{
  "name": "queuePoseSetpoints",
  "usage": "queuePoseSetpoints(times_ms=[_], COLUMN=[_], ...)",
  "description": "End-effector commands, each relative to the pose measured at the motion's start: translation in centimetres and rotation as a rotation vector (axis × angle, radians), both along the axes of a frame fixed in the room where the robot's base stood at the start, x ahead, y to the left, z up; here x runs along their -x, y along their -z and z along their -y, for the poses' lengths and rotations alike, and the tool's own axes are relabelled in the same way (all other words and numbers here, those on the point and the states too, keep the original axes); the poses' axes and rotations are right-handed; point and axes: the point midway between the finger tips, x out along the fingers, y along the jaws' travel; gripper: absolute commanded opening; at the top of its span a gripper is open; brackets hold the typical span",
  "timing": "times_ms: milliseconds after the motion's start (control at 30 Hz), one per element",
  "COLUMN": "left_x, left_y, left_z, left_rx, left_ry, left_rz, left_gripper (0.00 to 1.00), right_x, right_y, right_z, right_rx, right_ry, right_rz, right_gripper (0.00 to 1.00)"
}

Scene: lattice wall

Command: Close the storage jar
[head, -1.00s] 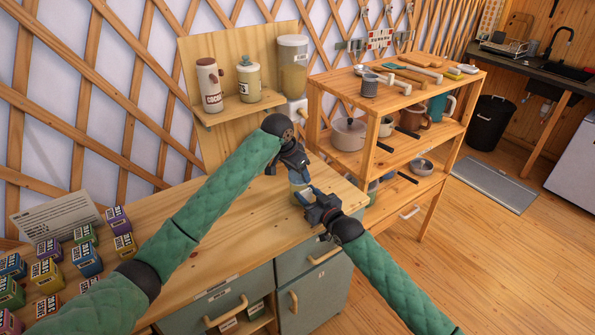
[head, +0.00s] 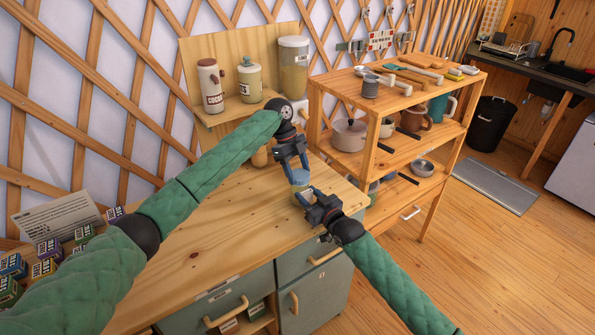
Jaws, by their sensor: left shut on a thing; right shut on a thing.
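The storage jar (head: 299,187) is a small pale jar near the right end of the wooden counter. My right gripper (head: 306,196) is shut on its side from the front right. My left gripper (head: 299,173) points down from above, its fingers shut around a small tan piece at the jar's top, which looks like the lid. The fingers hide much of this piece, so I cannot tell whether it is seated on the rim or just above it.
The wooden counter (head: 215,235) is mostly clear in the middle. Small labelled boxes (head: 45,262) stand at its left end. A wall shelf (head: 232,112) holds canisters behind. A wooden rack (head: 400,150) with pots and utensils stands close on the right.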

Motion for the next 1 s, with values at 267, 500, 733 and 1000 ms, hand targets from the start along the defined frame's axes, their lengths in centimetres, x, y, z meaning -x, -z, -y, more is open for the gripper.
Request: queuePoseSetpoints(times_ms=[267, 500, 733, 1000], left_x=[-0.08, -0.10, -0.10, 0.01], left_y=[0.24, 0.29, 0.27, 0.40], left_z=[0.32, 0.52, 0.69, 0.84], left_rx=[-0.004, -0.003, -0.004, -0.003], left_ry=[0.405, 0.756, 1.103, 1.492], left_rz=[-0.004, -0.006, -0.007, -0.006], left_gripper=[0.38, 0.37, 0.37, 0.37], right_x=[-0.06, -0.09, -0.14, -0.14], right_y=[-0.02, -0.05, -0.07, -0.10], right_z=[0.01, 0.04, 0.09, 0.09], right_rx=[0.000, -0.001, -0.001, -0.001], right_ry=[0.000, 0.001, 0.002, 0.002], right_rz=[0.000, 0.001, 0.001, 0.001], right_gripper=[0.00, 0.00, 0.00, 0.00])
